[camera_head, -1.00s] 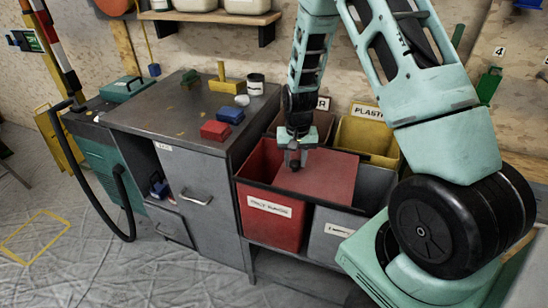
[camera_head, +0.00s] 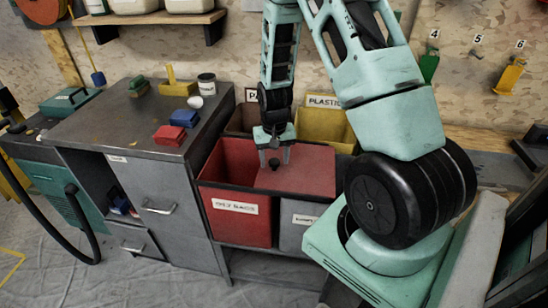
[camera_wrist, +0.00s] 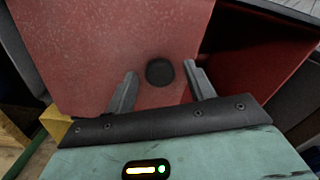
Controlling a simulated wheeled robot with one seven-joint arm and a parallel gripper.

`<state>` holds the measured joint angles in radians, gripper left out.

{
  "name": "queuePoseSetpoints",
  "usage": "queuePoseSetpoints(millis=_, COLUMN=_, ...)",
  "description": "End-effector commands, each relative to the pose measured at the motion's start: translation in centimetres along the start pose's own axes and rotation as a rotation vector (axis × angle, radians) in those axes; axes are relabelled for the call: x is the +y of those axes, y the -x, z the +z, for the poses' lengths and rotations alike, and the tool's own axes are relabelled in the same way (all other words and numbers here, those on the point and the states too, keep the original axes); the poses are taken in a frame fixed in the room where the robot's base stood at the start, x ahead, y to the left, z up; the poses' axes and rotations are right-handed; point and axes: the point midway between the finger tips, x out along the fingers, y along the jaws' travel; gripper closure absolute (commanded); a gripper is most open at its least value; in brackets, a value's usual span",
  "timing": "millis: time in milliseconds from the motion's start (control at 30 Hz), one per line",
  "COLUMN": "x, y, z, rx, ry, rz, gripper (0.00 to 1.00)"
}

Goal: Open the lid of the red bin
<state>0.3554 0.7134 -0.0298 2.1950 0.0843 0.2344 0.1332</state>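The red bin (camera_head: 240,220) stands in front in the head view, a white label on its front. Its left part is uncovered and shows the inside. The flat red lid (camera_head: 310,178) lies to the right, over the right side of the bin and the grey bin (camera_head: 293,234). A round black knob (camera_head: 275,163) sits near the lid's left edge. My gripper (camera_head: 274,157) is open above it. In the wrist view the gripper (camera_wrist: 160,82) has its fingers apart on either side of the knob (camera_wrist: 160,71), not touching it. The lid (camera_wrist: 100,40) fills the upper left there.
A yellow bin (camera_head: 322,125) stands behind the lid. Sheeted floor is free at the lower left.

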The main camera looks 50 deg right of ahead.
Motion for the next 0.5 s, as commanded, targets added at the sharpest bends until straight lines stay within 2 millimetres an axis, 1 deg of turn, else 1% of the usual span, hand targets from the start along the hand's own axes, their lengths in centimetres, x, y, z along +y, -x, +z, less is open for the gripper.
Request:
queuePoseSetpoints(millis=167, x=0.0, y=0.1, z=0.0, rx=0.001, ry=0.000, rz=0.000, gripper=0.46)
queuePoseSetpoints(millis=267, x=0.0, y=0.8, z=-0.1, rx=0.003, ry=0.001, rz=-0.001, gripper=0.46)
queuePoseSetpoints(millis=367, x=-0.1, y=2.1, z=-0.2, rx=0.006, ry=0.001, rz=-0.001, gripper=0.46)
queuePoseSetpoints(millis=500, x=-0.1, y=5.1, z=-0.2, rx=0.008, ry=0.001, rz=-0.001, gripper=0.46)
